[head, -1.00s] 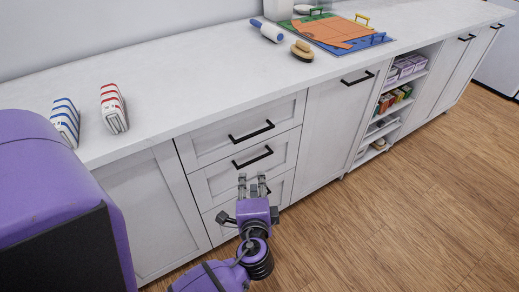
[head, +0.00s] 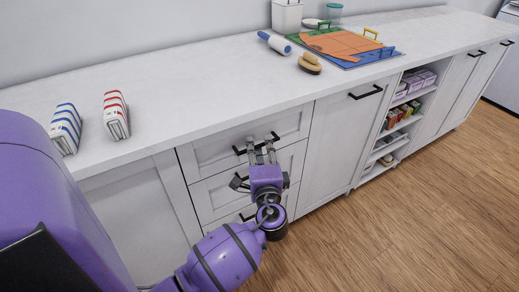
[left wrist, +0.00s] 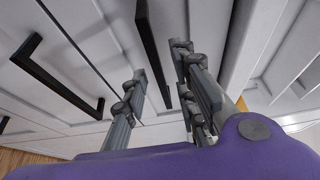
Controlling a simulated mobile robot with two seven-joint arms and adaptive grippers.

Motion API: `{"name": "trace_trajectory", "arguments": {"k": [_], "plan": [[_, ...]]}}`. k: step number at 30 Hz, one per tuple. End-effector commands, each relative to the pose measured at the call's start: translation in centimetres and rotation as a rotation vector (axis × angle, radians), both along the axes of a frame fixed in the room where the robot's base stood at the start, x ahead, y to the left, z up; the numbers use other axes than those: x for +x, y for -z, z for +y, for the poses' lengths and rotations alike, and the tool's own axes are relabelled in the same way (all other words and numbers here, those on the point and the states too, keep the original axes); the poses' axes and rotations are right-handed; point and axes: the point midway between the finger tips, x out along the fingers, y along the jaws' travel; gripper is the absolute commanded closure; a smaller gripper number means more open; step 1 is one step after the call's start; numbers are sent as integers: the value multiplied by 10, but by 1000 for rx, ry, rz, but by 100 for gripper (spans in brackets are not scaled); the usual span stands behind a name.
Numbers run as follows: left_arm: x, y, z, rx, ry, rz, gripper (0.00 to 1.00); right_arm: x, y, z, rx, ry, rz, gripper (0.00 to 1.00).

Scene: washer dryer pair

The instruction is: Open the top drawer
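The top drawer (head: 212,150) is a white panel under the countertop with a black bar handle (head: 240,151). It looks closed, flush with the cabinet front. My left gripper (head: 261,147) is at this handle, its fingers covering the handle's middle in the head view. In the left wrist view the two fingers (left wrist: 160,75) are apart, with the dark handle bar (left wrist: 152,45) showing between them. No firm grip on the bar is visible. My right gripper is in neither view.
The middle drawer (head: 213,190) lies just below; its handle (left wrist: 58,78) shows in the left wrist view. The white countertop (head: 200,100) holds striped packages (head: 116,115), a rolling pin (head: 275,42) and a brush (head: 310,64). Wooden floor (head: 430,210) is clear at right.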

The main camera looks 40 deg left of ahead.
Motion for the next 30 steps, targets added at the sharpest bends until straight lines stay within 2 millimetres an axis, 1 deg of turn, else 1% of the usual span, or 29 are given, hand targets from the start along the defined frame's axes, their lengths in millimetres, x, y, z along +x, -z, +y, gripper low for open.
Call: {"name": "trace_trajectory", "arguments": {"k": [4, 5, 10, 11, 30], "plan": [[0, 0, 0, 0, 0, 0, 74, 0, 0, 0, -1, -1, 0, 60], [0, 0, 0, 0, 0, 0, 76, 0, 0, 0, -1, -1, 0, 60], [0, 0, 0, 0, 1, 0, 99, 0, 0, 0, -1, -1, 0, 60], [0, 0, 0, 0, 1, 0, 100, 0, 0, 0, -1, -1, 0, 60], [-1, 2, -3, -2, 1, 4, 100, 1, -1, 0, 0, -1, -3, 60]]}}
